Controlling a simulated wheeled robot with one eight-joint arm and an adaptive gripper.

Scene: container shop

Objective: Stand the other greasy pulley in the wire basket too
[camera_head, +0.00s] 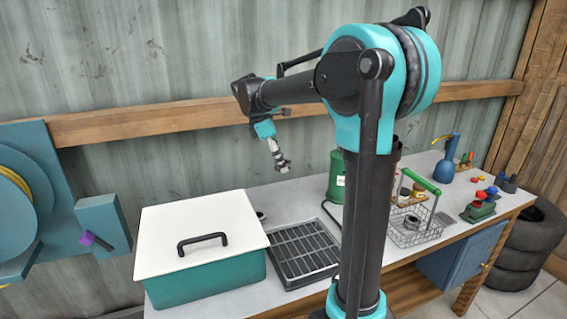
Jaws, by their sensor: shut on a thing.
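My gripper (280,163) is raised in the air in front of the wall, above and behind the black grid tray. It is shut on a small dark grey thing, too small and too merged with the fingers to name for sure. The wire basket (413,236) with a green handle stands on the bench, right of my arm. A grey ring-shaped thing, which looks like a pulley (411,222), is inside it. Another small dark round thing (261,216) shows partly behind the white-lidded box; I cannot tell what it is.
The teal box with its white lid (160,239) on stands at the bench's left. The black grid tray (304,255) is beside it and looks empty. A green can (336,177), a blue long-necked can (444,172) and a green block (478,211) stand farther right. My arm hides the bench's middle.

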